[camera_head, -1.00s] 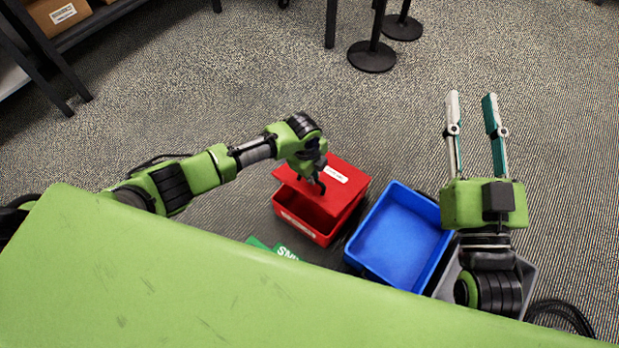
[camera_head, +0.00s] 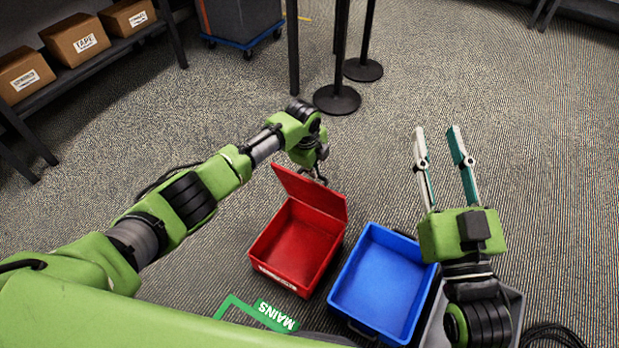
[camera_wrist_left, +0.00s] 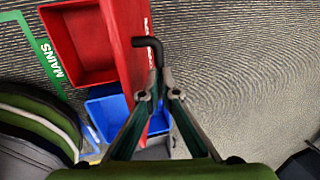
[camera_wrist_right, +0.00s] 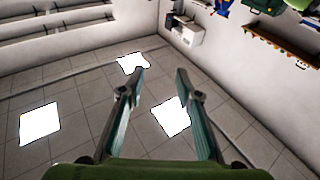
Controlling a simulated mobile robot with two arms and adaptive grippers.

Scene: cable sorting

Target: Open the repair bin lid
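The red repair bin (camera_head: 292,250) stands on the floor in the head view, its inside exposed and empty. Its hinged red lid (camera_head: 308,193) is raised steeply at the bin's far side. In the left wrist view the lid (camera_wrist_left: 127,75) is seen nearly edge-on, with a black bent handle (camera_wrist_left: 150,42) sticking out. My left gripper (camera_head: 318,176) is behind the lid; in its wrist view the fingertips (camera_wrist_left: 161,78) are close together around the handle's lower part. My right gripper (camera_head: 437,130) is open and empty, above and right of the bins.
An empty blue bin (camera_head: 378,285) stands right of the red one, with a grey bin (camera_head: 436,322) beyond. A green MAINS floor label (camera_head: 275,315) lies in front. Black posts (camera_head: 337,99) stand behind; a shelf with boxes (camera_head: 75,37) is at the left.

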